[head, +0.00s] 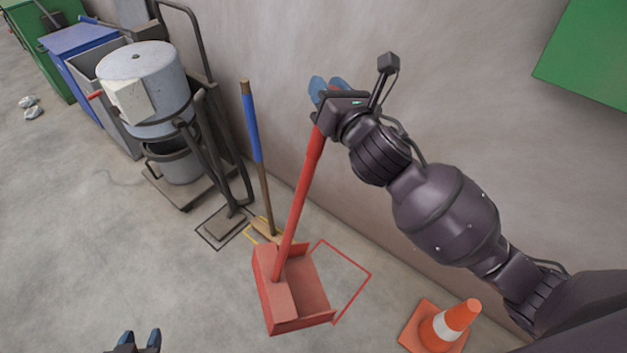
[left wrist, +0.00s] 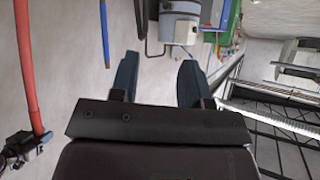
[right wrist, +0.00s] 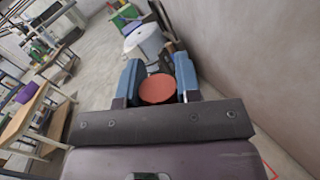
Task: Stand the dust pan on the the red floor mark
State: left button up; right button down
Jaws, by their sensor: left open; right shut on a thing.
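The dust pan (head: 313,285) is red with a long red handle (head: 300,195). Its pan is low at the floor, overlapping the left part of the red floor mark (head: 357,292), a red outline beside the wall. I cannot tell whether the pan touches the floor. My right gripper (head: 330,88) is shut on the top of the handle. In the right wrist view the round handle end (right wrist: 158,89) sits between the fingers. My left gripper (head: 139,341) is open and empty at the bottom of the head view. The handle also shows at the left wrist view's left edge (left wrist: 28,75).
A broom (head: 256,145) with a blue and brown handle leans by the wall on a yellow mark (head: 252,232). A grey drum vacuum (head: 145,90) stands left of it. An orange cone (head: 445,325) stands right of the red mark. Floor at left is open.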

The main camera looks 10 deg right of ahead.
pick_arm(q)
notch_tip(320, 180, down, 14)
jog(key=s+d+m+g+b, duration=0.1)
jog(key=g+b, duration=0.1)
jog(key=b, duration=1.3)
jog(key=shift+s+d+f+m+h, duration=0.15)
jog(key=shift+s+m+h, duration=0.15)
jog(key=shift+s, duration=0.1)
pick_arm(e)
jog(key=w+f+n+g+y, duration=0.2)
jog(key=w+f+n+y, duration=0.1)
jog(key=f, duration=1.5)
jog(key=w+f+n+g+y, duration=0.3)
jog(key=f+n+y, duration=0.3)
jog(key=f, duration=1.2)
jog(key=shift+w+a+n+y, duration=0.25)
jog(key=shift+w+n+y, duration=0.05)
jog(key=shift+w, duration=0.2)
pick_arm(q)
jog(key=shift+f+b, duration=0.2)
jog(key=shift+b, duration=0.1)
pick_arm(e)
jog(key=shift+f, duration=0.3)
jog(key=c, duration=0.8)
grip_release()
pick_arm(q)
jog(key=shift+s, duration=0.2)
pick_arm(e)
jog(key=shift+o, duration=0.6)
jog(key=shift+f, duration=0.1)
